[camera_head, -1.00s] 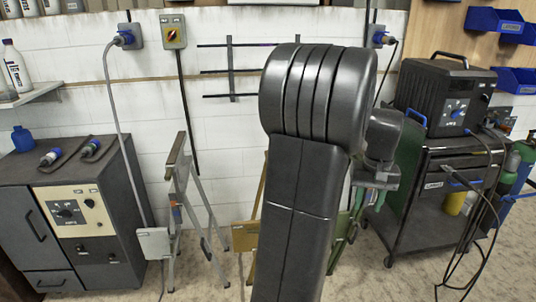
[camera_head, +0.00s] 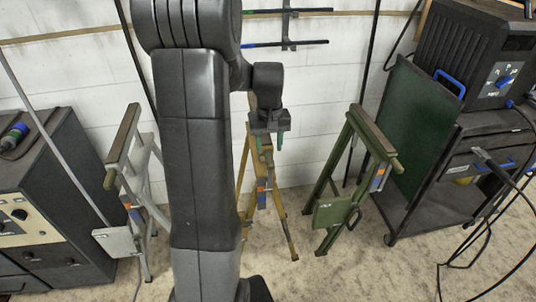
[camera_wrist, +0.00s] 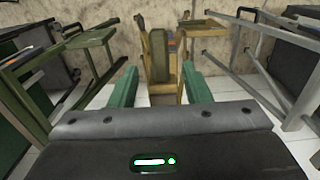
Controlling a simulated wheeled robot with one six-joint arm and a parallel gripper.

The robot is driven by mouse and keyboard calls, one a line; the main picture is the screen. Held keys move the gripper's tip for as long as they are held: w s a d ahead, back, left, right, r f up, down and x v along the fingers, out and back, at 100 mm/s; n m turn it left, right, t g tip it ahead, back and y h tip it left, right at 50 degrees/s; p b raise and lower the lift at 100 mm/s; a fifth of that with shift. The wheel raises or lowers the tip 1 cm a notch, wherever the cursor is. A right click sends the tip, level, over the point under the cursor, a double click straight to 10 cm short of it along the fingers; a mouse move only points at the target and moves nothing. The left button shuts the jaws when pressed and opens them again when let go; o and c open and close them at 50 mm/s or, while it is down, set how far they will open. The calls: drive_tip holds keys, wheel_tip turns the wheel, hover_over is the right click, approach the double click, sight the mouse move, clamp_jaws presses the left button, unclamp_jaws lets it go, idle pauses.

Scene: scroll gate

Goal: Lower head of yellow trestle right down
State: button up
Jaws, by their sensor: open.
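The yellow trestle (camera_head: 264,206) stands in the middle of the head view, with its splayed legs on the floor. My gripper (camera_head: 268,144) is over the top of it and hides part of its head. In the wrist view the yellow trestle (camera_wrist: 150,93) shows between the two green fingers of my gripper (camera_wrist: 160,90), with the brown head beam (camera_wrist: 159,55) seen end-on. The gripper is open, with nothing visibly held. I cannot tell whether the fingers touch the head.
A grey trestle (camera_head: 146,170) stands at the left and a green trestle (camera_head: 352,180) at the right. A grey cabinet (camera_head: 55,215) is far left. A dark cart (camera_head: 470,150) with a green panel (camera_head: 408,125) is at the right. A white wall is close behind.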

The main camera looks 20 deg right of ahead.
sight(269, 158)
drive_tip(key=shift+s+f, duration=0.1)
drive_tip(key=shift+f, duration=2.2)
clamp_jaws()
